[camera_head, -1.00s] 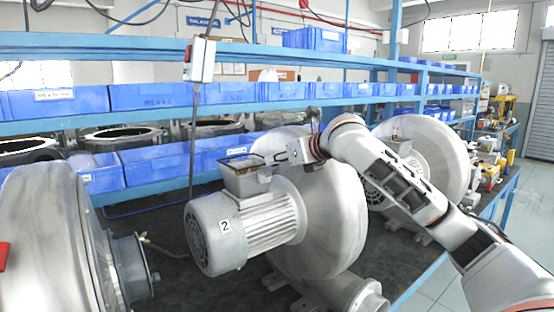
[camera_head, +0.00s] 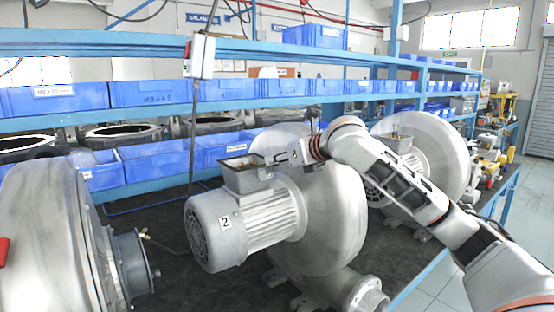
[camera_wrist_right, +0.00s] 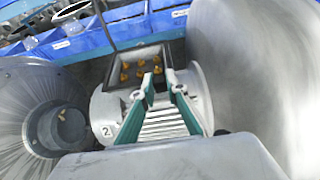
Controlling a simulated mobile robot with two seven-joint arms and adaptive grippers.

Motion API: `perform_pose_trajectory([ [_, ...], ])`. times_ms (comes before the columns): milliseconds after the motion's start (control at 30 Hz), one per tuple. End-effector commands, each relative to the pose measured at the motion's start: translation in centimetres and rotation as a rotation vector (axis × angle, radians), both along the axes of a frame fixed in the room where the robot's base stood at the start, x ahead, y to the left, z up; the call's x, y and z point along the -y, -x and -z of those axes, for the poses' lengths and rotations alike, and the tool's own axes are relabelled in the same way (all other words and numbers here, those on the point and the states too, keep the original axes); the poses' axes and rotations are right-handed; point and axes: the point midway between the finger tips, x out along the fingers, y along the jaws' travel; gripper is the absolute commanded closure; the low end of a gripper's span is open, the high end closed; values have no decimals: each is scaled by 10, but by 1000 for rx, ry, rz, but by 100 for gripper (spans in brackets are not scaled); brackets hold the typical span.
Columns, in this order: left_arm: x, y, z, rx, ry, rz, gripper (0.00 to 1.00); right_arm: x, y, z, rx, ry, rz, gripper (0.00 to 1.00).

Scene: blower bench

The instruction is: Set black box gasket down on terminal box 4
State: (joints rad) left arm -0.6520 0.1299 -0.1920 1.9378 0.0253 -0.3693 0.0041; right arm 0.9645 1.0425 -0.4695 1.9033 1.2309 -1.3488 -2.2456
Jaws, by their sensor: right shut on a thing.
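The motor marked 2 (camera_head: 240,225) carries an open grey terminal box (camera_head: 243,180) on top. The box also shows in the right wrist view (camera_wrist_right: 146,95), with several brass-coloured terminals inside. My right gripper (camera_head: 268,161) is at the right side of this box's top. In the right wrist view its two green-edged fingers (camera_wrist_right: 159,76) converge over the box. A thin dark frame, which looks like the black box gasket (camera_wrist_right: 113,72), lines the box's top there. I cannot tell whether it touches the rim. No number 4 is readable. My left gripper is not in view.
Large blower housings stand close by: one behind this motor (camera_head: 335,215), one at left (camera_head: 45,235). Another blower (camera_head: 440,150) with an open terminal box (camera_head: 397,139) stands farther right. Blue bins (camera_head: 155,160) and a shelf rail (camera_head: 130,43) run behind. A cable hangs left of the box.

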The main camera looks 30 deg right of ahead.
Motion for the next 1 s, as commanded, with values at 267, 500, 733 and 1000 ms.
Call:
perform_pose_trajectory([
  [267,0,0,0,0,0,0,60,0,0,3,0,0,0,98],
  [500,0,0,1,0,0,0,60,0,0,5,0,0,0,98],
  [733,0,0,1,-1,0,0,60,0,0,5,-1,0,0,74],
  [1000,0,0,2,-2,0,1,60,0,0,5,-1,0,0,67],
])
